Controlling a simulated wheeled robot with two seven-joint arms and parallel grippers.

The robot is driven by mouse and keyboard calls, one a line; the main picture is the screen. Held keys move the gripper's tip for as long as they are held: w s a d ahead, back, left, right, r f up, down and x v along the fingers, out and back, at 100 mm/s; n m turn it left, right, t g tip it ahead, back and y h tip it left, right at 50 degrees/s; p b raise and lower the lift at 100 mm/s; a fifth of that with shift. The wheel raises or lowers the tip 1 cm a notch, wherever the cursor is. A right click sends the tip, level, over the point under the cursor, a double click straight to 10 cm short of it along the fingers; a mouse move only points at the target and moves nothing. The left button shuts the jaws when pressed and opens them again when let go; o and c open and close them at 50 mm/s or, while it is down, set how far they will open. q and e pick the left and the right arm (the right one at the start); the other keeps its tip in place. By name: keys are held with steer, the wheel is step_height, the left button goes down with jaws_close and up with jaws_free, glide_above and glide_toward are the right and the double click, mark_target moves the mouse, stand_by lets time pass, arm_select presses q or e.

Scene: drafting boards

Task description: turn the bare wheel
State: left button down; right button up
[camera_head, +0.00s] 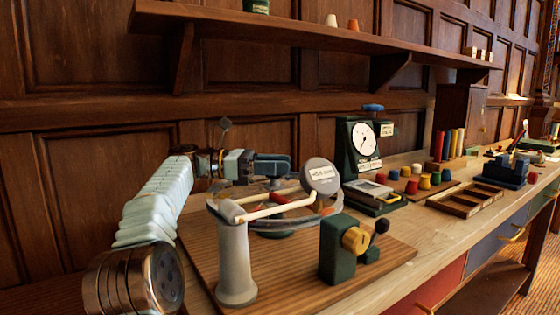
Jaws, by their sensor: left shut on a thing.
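A grey wheel (314,222) lies low over a wooden board, with its rim partly hidden behind a pale post (236,262) and its cream and red bar. My left gripper (286,166) comes in from the left above the far side of the wheel. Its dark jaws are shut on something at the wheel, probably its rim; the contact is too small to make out. A round grey disc with a white label (322,176) stands at the right of the jaws. My right gripper is not in view.
A green block with a brass knob (355,240) stands on the board's front right. A shelf (300,24) runs above along the panelled wall.

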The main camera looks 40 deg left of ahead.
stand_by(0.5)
arm_select(q)
steer(key=c, duration=0.6)
jaws_free()
steer(key=shift+a, duration=0.1)
steer(key=v, duration=1.2)
steer(key=shift+w, duration=0.1)
